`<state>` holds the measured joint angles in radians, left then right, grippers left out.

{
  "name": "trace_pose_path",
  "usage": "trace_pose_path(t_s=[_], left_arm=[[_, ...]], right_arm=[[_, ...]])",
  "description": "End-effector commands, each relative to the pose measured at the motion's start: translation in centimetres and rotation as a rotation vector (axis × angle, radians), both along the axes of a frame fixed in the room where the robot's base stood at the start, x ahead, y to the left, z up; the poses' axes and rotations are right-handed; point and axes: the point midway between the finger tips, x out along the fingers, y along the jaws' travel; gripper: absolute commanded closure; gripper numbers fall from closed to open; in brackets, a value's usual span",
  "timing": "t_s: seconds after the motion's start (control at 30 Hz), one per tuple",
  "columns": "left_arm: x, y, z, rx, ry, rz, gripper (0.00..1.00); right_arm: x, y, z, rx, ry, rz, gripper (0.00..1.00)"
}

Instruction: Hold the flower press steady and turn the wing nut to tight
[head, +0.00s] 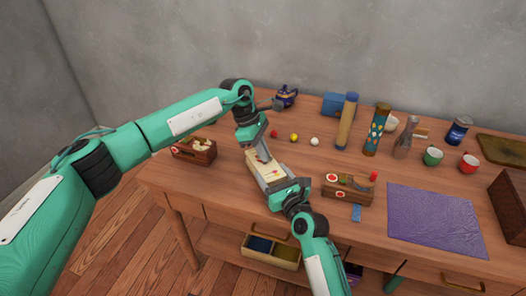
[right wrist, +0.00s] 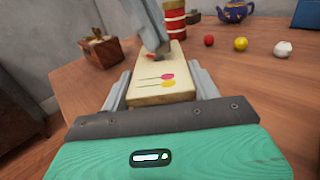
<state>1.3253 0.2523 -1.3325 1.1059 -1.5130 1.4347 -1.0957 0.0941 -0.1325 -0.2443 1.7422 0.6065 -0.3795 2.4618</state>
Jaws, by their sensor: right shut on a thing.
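The flower press (head: 255,166) is a pale wooden block on the table, with pink and yellow flowers drawn on top. It also shows in the right wrist view (right wrist: 165,92). My right gripper (head: 273,181) is shut on the near end of the press, one finger along each side. My left gripper (head: 262,153) points down at the far end of the press, its fingertips at a small red part (right wrist: 152,57), perhaps the wing nut. That part is mostly hidden by the fingers, and whether they are closed on it is unclear.
A wooden box (head: 195,150) stands left of the press and another (head: 347,190) right of it. Red, yellow and white balls (head: 294,137) lie behind. A striped red canister (right wrist: 174,22) stands beyond the press. A purple mat (head: 435,218) lies at right.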

Motion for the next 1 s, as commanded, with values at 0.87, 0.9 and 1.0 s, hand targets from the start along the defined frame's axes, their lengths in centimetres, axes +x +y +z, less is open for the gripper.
trace_pose_path(t_s=[0.87,0.9,1.0], left_arm=[[0.48,0.08,0.28,0.000,-0.005,-0.483,1.00],[0.49,0.10,0.29,0.000,-0.005,-0.486,1.00],[0.50,0.11,0.30,0.000,-0.004,-0.490,1.00]], right_arm=[[-0.02,-0.24,-0.44,-0.004,0.007,-0.003,0.71],[-0.02,-0.24,-0.45,-0.004,0.008,-0.003,0.71],[-0.02,-0.24,-0.48,-0.004,0.008,-0.003,0.71]])
